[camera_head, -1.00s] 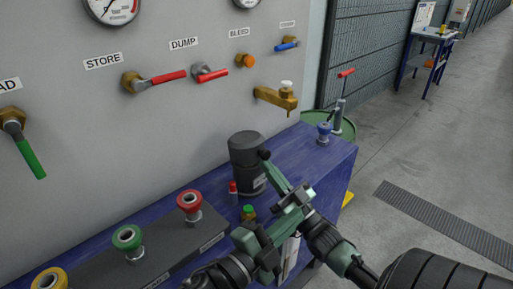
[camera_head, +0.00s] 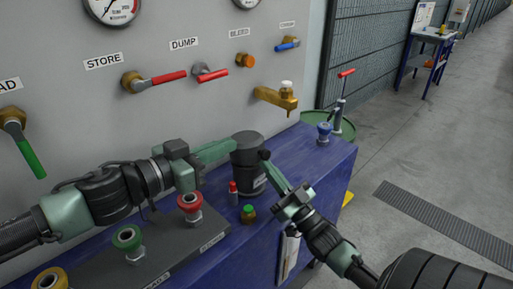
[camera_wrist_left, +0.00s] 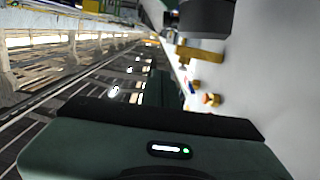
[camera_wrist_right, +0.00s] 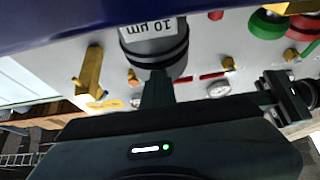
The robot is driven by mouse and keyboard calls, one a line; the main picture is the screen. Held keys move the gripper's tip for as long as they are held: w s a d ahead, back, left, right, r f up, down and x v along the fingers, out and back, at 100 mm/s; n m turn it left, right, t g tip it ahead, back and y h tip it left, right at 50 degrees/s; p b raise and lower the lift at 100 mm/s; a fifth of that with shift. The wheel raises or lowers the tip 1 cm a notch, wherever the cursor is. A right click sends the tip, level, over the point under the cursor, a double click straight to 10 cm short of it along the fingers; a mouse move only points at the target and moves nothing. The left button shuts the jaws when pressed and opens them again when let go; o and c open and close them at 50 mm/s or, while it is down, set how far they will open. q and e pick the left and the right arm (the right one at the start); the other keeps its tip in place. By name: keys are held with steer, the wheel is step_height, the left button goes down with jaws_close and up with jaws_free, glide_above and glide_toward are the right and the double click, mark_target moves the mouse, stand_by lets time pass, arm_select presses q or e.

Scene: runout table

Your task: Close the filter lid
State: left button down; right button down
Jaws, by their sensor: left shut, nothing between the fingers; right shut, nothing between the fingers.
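The dark filter housing (camera_head: 252,178) stands upright on the blue table, with its dark lid (camera_head: 247,141) on top. I cannot tell whether the lid sits fully down. In the right wrist view the housing (camera_wrist_right: 155,42) shows a "10 µm" label. My left gripper (camera_head: 234,146) is shut and empty, its tips at the lid's left side; contact is unclear.
A small red-capped bottle (camera_head: 233,192) and a green-capped one (camera_head: 248,212) stand in front of the filter. Red (camera_head: 190,204) and green (camera_head: 127,239) couplings stand at left. A brass tap (camera_head: 277,98) juts from the panel.

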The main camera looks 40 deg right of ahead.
arm_select(q)
glide_above(250, 148)
steer(key=s, duration=0.3)
step_height(250, 148, down, 5)
steer(key=shift+a+r, duration=0.1)
